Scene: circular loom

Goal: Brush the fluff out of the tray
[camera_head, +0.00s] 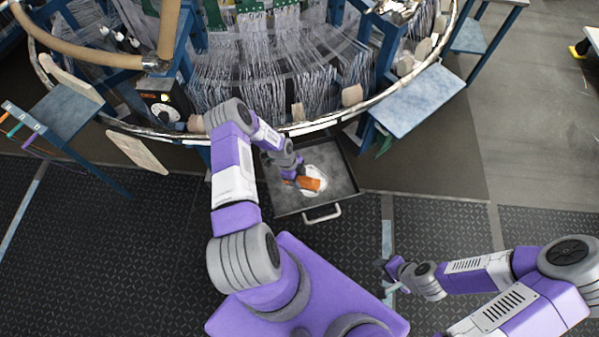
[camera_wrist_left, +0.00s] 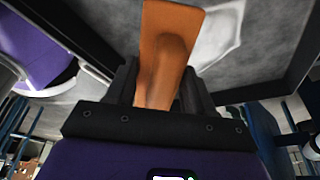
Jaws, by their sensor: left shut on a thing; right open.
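The tray (camera_head: 340,172) is a dark, shallow, open drawer-like box with a handle at its front, below the loom's rim. A white patch of fluff (camera_head: 318,173) lies inside it; it also shows as a pale patch in the left wrist view (camera_wrist_left: 222,38). My left gripper (camera_head: 297,179) is inside the tray's outline, shut on the orange-brown handle of a brush (camera_head: 311,184). The handle fills the middle of the left wrist view (camera_wrist_left: 168,50). The brush's bristles are hidden. My right gripper (camera_head: 388,277) is open and empty, over the floor at the lower right, away from the tray.
The circular loom (camera_head: 275,70) with its metal rim stands behind and above the tray. A blue-grey step (camera_head: 420,100) is to the right, and another small table (camera_head: 65,110) to the left. The dark mat floor (camera_head: 110,240) in front is clear.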

